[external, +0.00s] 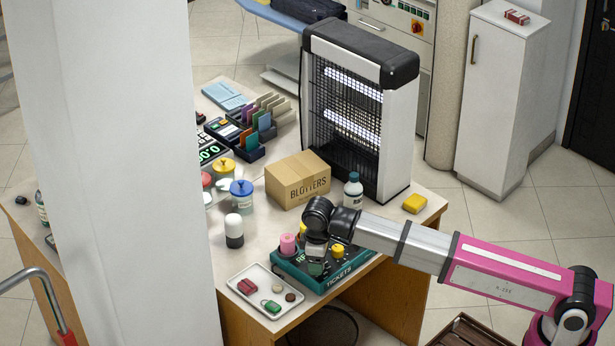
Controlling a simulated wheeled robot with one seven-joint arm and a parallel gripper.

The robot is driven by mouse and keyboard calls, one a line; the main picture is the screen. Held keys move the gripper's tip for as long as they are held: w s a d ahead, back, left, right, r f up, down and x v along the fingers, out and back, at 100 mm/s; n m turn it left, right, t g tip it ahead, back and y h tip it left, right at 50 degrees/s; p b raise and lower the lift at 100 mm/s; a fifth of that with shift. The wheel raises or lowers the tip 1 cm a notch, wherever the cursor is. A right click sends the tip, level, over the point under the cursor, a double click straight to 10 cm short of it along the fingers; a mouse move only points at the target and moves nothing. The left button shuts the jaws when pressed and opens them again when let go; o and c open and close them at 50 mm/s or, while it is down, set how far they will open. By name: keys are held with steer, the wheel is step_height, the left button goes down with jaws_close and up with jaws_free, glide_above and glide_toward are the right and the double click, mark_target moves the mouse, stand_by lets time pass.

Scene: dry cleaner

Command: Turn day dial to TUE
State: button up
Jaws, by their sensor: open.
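A dark green ticket box (345,274) marked TICKETS sits near the front edge of the counter. A pink knob-like piece (288,244) stands on its left side and a yellow one (338,251) on its right side. A second yellow piece shows behind my wrist. I cannot tell which part is the day dial, and no day lettering is readable. My gripper (316,268) points down over the middle of the box, between the pink and yellow pieces. It is open and holds nothing that I can see. My wrist hides part of the box top.
A white tray (253,311) with small red, green and brown items lies left of the box. A white-topped bottle (234,232) stands left. A pillar blocks the counter's left part.

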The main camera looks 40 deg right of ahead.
step_height(320, 180, up, 10)
steer(key=shift+a+r, duration=0.15)
stand_by(0.3)
steer(key=shift+s, duration=0.1)
